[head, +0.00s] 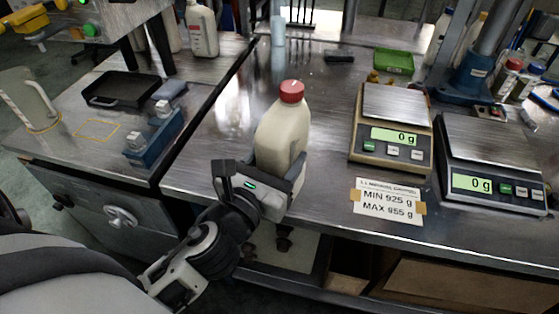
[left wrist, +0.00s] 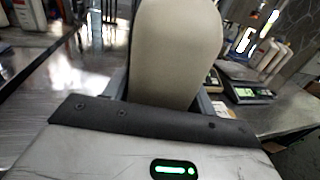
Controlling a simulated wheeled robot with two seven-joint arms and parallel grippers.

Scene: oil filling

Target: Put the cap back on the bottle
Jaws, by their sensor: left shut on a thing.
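A cream bottle (head: 281,137) stands upright near the front edge of the metal table, in the middle of the head view. A red cap (head: 291,91) sits on top of its neck; whether it is screwed tight I cannot tell. My left gripper (head: 277,177) is shut around the lower part of the bottle, one finger on each side. In the left wrist view the bottle's pale body (left wrist: 175,52) rises between the fingers, and its top and cap are out of frame. My right gripper is not in view.
Two scales (head: 395,130) (head: 492,160) reading 0 g stand right of the bottle, with a weight label (head: 388,201) in front. A black tray (head: 122,90), a blue holder (head: 154,137) and a clear jug (head: 30,100) are on the left table. The table behind the bottle is mostly clear.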

